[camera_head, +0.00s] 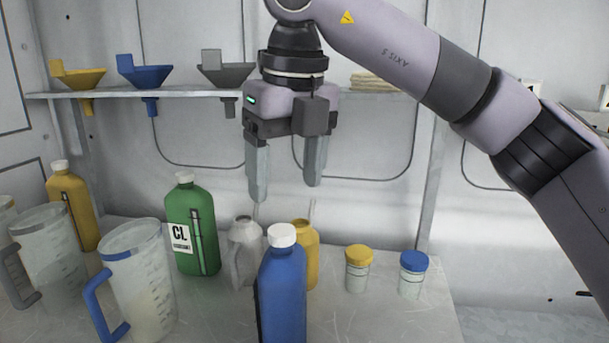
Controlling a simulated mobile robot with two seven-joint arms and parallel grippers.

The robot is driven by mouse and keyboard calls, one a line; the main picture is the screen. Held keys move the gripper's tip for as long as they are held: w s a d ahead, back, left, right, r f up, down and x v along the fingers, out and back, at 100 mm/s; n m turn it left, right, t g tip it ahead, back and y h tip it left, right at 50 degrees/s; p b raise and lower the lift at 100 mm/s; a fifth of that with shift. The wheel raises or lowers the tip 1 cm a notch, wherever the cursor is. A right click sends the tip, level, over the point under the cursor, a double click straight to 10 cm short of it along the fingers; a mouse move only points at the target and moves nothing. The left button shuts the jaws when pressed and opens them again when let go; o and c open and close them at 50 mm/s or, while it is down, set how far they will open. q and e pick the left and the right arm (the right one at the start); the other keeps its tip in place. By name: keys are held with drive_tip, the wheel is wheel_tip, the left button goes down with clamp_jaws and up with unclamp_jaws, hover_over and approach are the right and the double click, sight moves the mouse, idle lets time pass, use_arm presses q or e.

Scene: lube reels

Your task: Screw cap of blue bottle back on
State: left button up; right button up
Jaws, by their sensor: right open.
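The blue bottle (283,295) stands upright at the front middle of the bench, its base cut off by the lower picture edge. A white cap (282,235) sits on its neck; I cannot tell how tightly it is screwed. My right gripper (286,189) points down with its two fingers apart and nothing between them. In the picture it hangs above the white cap, clear of it. My left gripper is not in view.
On the bench (385,318) stand a green bottle (190,230), a grey can (243,255), a yellow can (306,255), a yellow-lidded jar (357,270), a blue-lidded jar (412,277) and a blue-handled jug (145,285). Funnels, including a blue one (150,75), hang in the shelf behind.

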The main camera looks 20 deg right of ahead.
sight(282, 230)
drive_tip(key=shift+w+a+f, duration=0.1)
drive_tip(key=shift+w+f, duration=0.1)
drive_tip(key=shift+f, duration=1)
drive_tip(key=shift+w+f, duration=0.15)
drive_tip(key=shift+f, duration=1)
drive_tip(key=shift+w+a+f, duration=0.1)
drive_tip(key=shift+w+f, duration=0.1)
drive_tip(key=shift+f, duration=1)
drive_tip(key=c, duration=1.1)
drive_tip(key=shift+m+b, duration=0.4)
drive_tip(key=shift+m, duration=0.8)
drive_tip(key=m, duration=0.3)
drive_tip(key=shift+h+b, duration=0.35)
drive_tip(key=shift+h, duration=0.05)
drive_tip(key=o, duration=1.4)
drive_tip(key=shift+r, duration=0.1)
